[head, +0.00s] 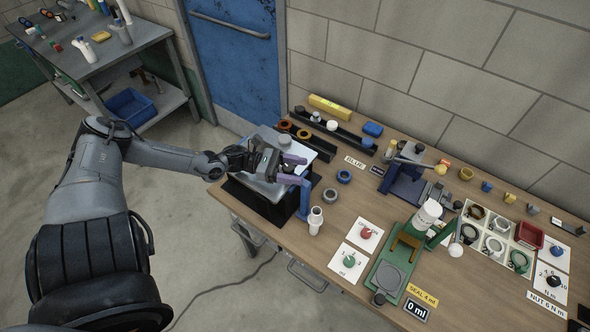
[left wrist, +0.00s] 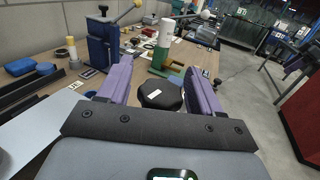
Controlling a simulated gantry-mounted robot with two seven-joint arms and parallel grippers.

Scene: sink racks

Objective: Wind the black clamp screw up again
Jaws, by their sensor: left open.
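A black, many-sided knob (left wrist: 160,97), which looks like the clamp screw's head, sits between the two purple fingers of my left gripper (left wrist: 160,84) in the left wrist view. The fingers stand apart on either side of it; I cannot tell whether either touches it. In the head view my left gripper (head: 299,171) is over the left end of the bench, beside a silver plate (head: 262,187) on a black support. The knob is not clear in the head view, where the gripper and wrist cover that area. My right gripper is not in view.
The wooden bench (head: 335,218) has a white bottle (head: 316,220) and a grey ring (head: 330,195) near the gripper. A blue clamp stand (head: 403,180) and a green stand (head: 394,279) with a white container (head: 428,212) are farther right. Black rails (head: 338,131) lie along the wall.

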